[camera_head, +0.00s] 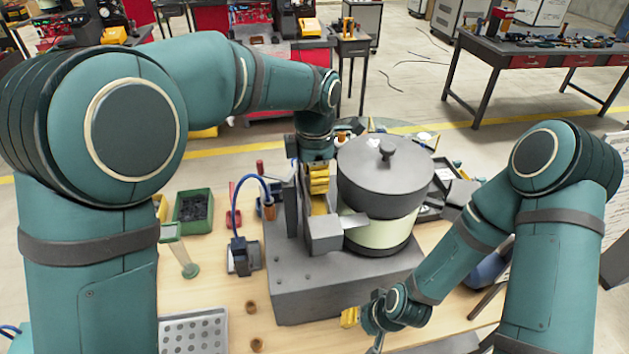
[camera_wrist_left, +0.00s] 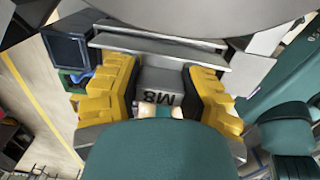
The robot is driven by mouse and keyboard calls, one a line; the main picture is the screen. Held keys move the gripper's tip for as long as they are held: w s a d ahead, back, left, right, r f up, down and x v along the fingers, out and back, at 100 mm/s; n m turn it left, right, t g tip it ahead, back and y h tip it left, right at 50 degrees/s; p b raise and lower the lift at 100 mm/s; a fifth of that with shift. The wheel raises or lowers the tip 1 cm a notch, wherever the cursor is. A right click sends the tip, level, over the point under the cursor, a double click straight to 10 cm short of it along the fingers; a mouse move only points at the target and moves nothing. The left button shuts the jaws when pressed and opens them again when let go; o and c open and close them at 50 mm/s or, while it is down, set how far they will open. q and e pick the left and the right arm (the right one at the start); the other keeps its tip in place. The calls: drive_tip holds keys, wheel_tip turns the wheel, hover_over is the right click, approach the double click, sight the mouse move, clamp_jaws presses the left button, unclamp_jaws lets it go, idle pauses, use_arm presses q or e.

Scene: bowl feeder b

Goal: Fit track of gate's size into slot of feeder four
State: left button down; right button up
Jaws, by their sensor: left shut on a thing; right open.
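My left gripper (camera_head: 319,190) is beside the feeder's bowl, above its grey base (camera_head: 345,285). In the left wrist view, the yellow fingers of the left gripper (camera_wrist_left: 165,88) are shut on a grey block marked M8 (camera_wrist_left: 163,80). A long grey bar (camera_wrist_left: 155,50) lies just beyond the fingertips; I cannot tell whether it is joined to the block. The slot is not clearly seen. The feeder has a dark lidded bowl (camera_head: 385,175) and a grey box-shaped part (camera_head: 323,234). My right gripper (camera_head: 350,318) is low by the base's front edge, mostly hidden by its wrist.
A green bin (camera_head: 193,207) with dark parts, a clear funnel-like stand (camera_head: 181,250) and a small device with a blue cable (camera_head: 243,256) stand left of the feeder. A perforated plate (camera_head: 193,333) lies at the front left. Bare wooden tabletop (camera_head: 215,290) shows between.

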use_arm(q)
drive_tip(key=shift+s+a+f, duration=0.15)
drive_tip(key=shift+s+f, duration=0.05)
drive_tip(key=shift+f, duration=0.65)
drive_tip(key=c, duration=0.6)
unclamp_jaws()
drive_tip(key=shift+w+f+g, duration=0.15)
drive_tip(key=shift+w+g, duration=0.05)
drive_tip(key=shift+g, duration=0.1)
drive_tip(key=shift+w, duration=0.15)
drive_tip(key=shift+s+r, duration=0.2)
drive_tip(key=shift+r, duration=0.1)
wheel_tip(320, 180, up, 12)
drive_tip(key=shift+w+r+p, duration=0.1)
drive_tip(key=shift+p, duration=0.35)
